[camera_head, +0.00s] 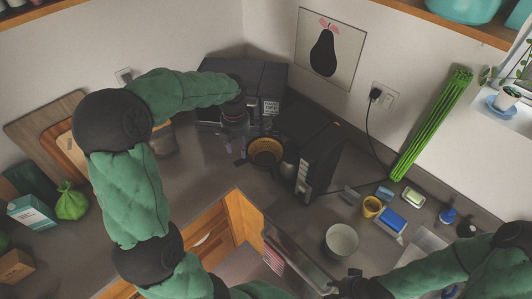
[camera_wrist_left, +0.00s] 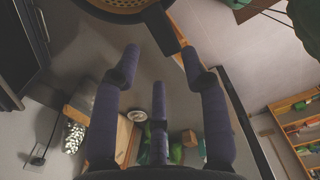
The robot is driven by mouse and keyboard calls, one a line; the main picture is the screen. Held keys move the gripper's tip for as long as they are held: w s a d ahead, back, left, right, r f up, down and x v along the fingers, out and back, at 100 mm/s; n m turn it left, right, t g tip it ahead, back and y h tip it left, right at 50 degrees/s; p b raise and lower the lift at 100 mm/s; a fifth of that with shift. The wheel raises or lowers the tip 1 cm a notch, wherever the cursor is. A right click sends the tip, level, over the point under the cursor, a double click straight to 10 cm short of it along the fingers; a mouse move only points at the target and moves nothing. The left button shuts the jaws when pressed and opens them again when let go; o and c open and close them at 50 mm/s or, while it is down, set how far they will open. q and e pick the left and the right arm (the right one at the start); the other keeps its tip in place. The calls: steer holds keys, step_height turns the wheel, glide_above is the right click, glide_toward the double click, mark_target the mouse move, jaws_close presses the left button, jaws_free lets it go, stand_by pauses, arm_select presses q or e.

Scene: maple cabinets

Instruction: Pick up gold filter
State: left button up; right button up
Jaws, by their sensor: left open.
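The gold filter (camera_head: 265,152) is a round basket with a dark rim and a gold inside. It sits on the counter in front of the dark coffee machine. In the left wrist view its gold mesh (camera_wrist_left: 115,8) is cut off at the top edge, with a dark handle pointing down toward my fingers. My left gripper (camera_head: 236,142) is open and empty just left of the filter; its spread fingers (camera_wrist_left: 160,62) show in the wrist view, apart from the handle. My right gripper (camera_head: 350,286) is low at the bottom edge, and its fingers are unclear.
The coffee machine (camera_head: 262,82) stands behind the filter. A black appliance (camera_head: 319,162) stands close on the filter's right. Cutting boards (camera_head: 50,125) lean at the left wall.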

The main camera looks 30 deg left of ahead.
mark_target(240, 160)
arm_select(q)
steer(key=shift+f, duration=0.65)
steer(key=shift+w+f, duration=0.25)
steer(key=shift+f, duration=0.3)
steer(key=f+p, duration=0.1)
steer(key=f, duration=0.3)
steer(key=shift+s+p, duration=0.35)
steer(key=shift+s, duration=0.05)
steer(key=shift+w+f, duration=0.15)
steer(key=shift+f, duration=0.4)
steer(key=shift+c, duration=1.1)
jaws_close()
